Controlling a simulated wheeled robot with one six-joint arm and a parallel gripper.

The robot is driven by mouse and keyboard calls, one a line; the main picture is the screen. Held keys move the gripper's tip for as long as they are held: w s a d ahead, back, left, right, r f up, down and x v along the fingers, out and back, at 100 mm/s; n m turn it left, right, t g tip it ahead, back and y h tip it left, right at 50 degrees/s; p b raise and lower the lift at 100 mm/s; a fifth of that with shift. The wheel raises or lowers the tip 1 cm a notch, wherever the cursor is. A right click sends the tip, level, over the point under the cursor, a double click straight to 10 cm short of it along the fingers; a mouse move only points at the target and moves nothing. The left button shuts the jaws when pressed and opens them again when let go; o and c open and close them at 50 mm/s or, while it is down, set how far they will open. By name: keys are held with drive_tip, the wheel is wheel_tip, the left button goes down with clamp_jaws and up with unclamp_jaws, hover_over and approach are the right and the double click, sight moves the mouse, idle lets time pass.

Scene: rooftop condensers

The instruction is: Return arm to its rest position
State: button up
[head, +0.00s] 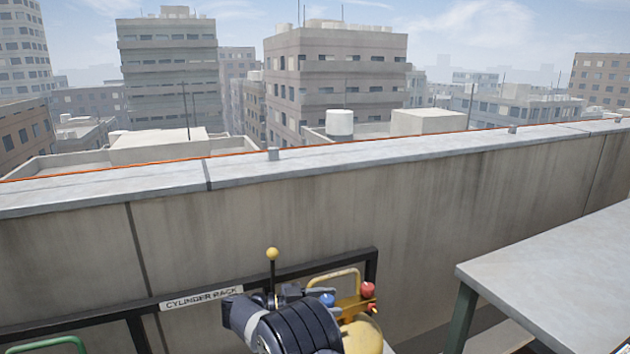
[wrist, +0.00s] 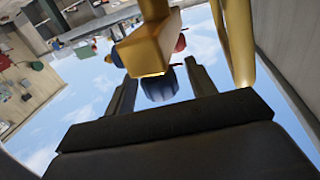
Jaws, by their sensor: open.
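My arm (head: 285,325) reaches in from the bottom of the head view, at the cylinder rack (head: 376,262). My gripper (wrist: 159,75) is open in the wrist view, one dark finger on each side. A blue knob (wrist: 158,90) shows between the fingers; I cannot tell if they touch it. It also shows in the head view (head: 327,300), beside the arm's end. A yellow valve body (wrist: 152,48) partly covers the knob in the wrist view. The yellow cylinder (head: 362,335) has a yellow guard loop (head: 340,275) and a red knob (head: 368,289).
A yellow ball on a dark stem (head: 272,254) stands just behind the arm. The concrete parapet (head: 300,200) runs behind the rack. A grey-topped table (head: 560,275) stands at right. A green handle (head: 50,345) shows at bottom left.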

drive_tip(key=shift+g, duration=0.3)
